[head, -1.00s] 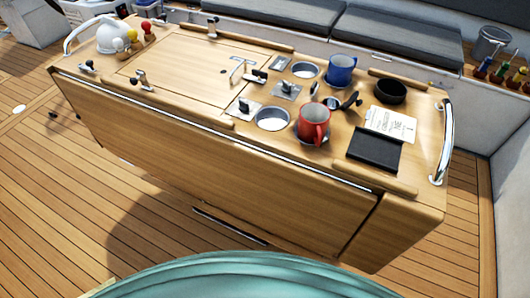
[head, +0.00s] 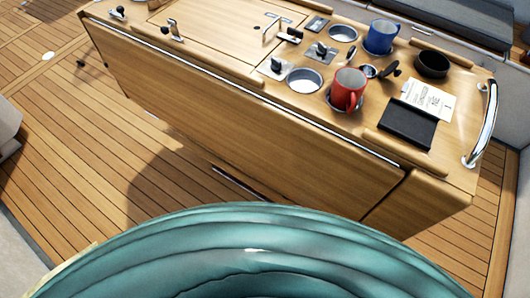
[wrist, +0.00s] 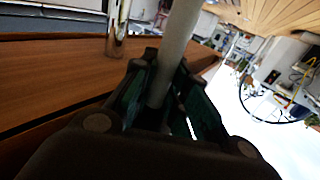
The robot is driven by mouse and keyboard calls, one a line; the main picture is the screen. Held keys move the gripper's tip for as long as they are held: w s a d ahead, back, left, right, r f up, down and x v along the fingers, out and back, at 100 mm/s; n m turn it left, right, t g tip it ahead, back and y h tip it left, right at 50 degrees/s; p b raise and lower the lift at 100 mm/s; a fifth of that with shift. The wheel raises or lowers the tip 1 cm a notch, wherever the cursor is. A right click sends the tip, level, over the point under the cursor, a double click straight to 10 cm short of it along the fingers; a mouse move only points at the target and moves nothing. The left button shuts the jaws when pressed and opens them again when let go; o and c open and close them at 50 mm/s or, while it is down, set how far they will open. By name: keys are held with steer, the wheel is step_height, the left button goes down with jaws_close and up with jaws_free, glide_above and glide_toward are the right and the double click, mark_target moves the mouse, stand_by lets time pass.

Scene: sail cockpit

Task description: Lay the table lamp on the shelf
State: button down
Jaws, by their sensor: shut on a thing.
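In the wrist view my gripper (wrist: 166,88) is shut on a pale grey, slim pole, which looks like the stem of the table lamp (wrist: 177,42). The stem rises tilted slightly to the right between the dark fingers, and its upper end runs out of the picture. A large glossy teal rounded form (head: 250,240) fills the bottom of the head view, close to the camera; I cannot tell whether it is part of the lamp. My gripper is not visible in the head view. I cannot make out which surface is the shelf.
A wooden cockpit table (head: 250,140) carries a red mug (head: 348,88), a blue mug (head: 381,37), a black bowl (head: 431,64) and metal fittings. A chrome rail (head: 484,125) is at its right end. Open deck (head: 75,170) lies left. In the wrist view, a brown wooden surface (wrist: 60,75) is beside my gripper.

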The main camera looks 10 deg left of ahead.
steer(key=f+b+x, duration=0.1)
steer(key=b+x, duration=2)
steer(key=x, duration=1.5)
steer(key=shift+f, duration=0.25)
steer(key=shift+s+f, duration=0.1)
steer(key=shift+s, duration=0.05)
steer(key=c, duration=1.4)
jaws_free()
steer(key=shift+f, duration=0.1)
steer(key=p+v, duration=0.2)
steer(key=v, duration=1)
